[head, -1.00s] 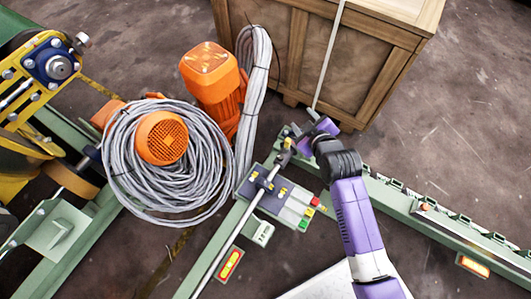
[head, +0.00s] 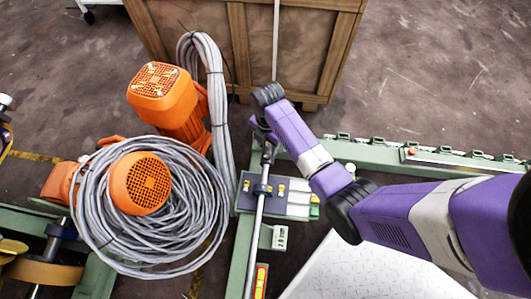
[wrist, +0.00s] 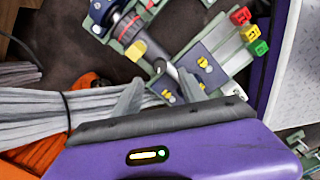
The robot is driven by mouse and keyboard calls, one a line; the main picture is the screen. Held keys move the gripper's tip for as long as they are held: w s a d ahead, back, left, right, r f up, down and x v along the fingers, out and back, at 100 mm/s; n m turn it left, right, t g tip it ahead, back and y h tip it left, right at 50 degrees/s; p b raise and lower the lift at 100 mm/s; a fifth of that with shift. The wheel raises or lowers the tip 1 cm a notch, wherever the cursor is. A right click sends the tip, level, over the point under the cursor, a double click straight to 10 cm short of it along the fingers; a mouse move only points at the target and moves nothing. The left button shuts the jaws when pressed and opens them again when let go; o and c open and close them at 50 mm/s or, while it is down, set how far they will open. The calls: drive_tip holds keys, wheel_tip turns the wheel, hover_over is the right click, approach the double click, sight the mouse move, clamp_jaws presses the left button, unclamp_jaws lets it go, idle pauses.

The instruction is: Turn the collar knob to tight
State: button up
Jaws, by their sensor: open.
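A dark collar with a red ring (wrist: 128,28) sits on the metal rod (wrist: 158,68) in the upper middle of the wrist view. A yellow knob (wrist: 137,50) sticks out at its near side. I cannot read a tight mark. My gripper (wrist: 160,76) is open and empty, its two grey fingers apart on either side of the rod, just below the yellow knob in the picture. In the head view my gripper (head: 262,130) is at the far end of the rod (head: 258,215), and my wrist hides the collar.
A plate with yellow parts (head: 275,196) lies beside the rod; red, yellow and green blocks (wrist: 248,32) stand at its end. Orange motors (head: 165,98) and coiled grey cable (head: 95,220) are at left. A wooden crate (head: 310,45) stands behind. A green rail (head: 400,158) runs right.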

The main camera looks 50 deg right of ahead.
sight(267, 155)
wheel_tip(267, 155, down, 7)
drive_tip(key=b, duration=0.3)
clamp_jaws()
